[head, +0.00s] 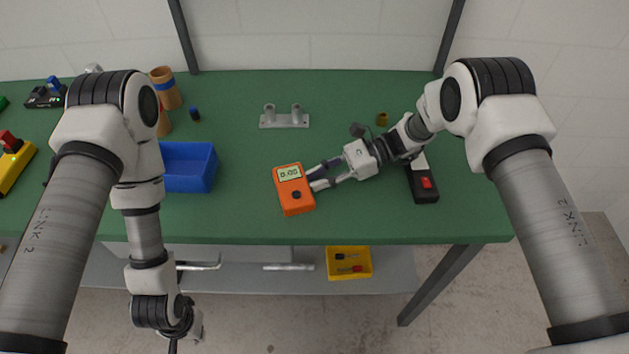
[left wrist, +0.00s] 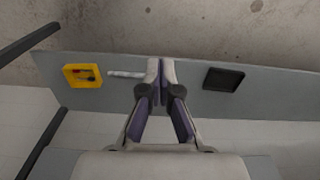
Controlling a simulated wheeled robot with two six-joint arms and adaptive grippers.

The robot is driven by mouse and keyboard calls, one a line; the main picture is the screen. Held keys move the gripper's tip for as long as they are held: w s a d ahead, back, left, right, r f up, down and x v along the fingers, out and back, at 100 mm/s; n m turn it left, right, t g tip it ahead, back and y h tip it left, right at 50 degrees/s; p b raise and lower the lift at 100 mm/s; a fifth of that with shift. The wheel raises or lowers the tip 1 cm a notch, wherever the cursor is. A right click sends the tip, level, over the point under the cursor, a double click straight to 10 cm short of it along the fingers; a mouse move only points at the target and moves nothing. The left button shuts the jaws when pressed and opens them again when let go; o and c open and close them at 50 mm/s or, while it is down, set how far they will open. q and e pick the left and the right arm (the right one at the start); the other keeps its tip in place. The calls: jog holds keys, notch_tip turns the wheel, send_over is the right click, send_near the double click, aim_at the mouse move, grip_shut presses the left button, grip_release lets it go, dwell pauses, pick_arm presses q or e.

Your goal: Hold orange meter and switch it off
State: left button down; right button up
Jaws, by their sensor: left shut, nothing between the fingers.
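The orange meter (head: 293,190) lies on the green table near its front edge, slightly turned. Its pale display reads what looks like 0.00, and a dark round knob sits below the display. My right gripper (head: 314,179) is at the meter's right side, its fingers apart with a gap between them and their tips at or very near the meter's edge. Whether they touch it I cannot tell. My left gripper shows in the left wrist view (left wrist: 160,76), shut and empty, away from the meter over the lower shelf and floor.
A blue bin (head: 189,168) stands left of the meter. A grey bracket with two posts (head: 284,118) is behind it. A black device with a red switch (head: 424,184) lies to the right, beside my right arm. A yellow tray (head: 348,263) is on the lower shelf.

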grip_shut()
jog(key=o, duration=1.4)
grip_release()
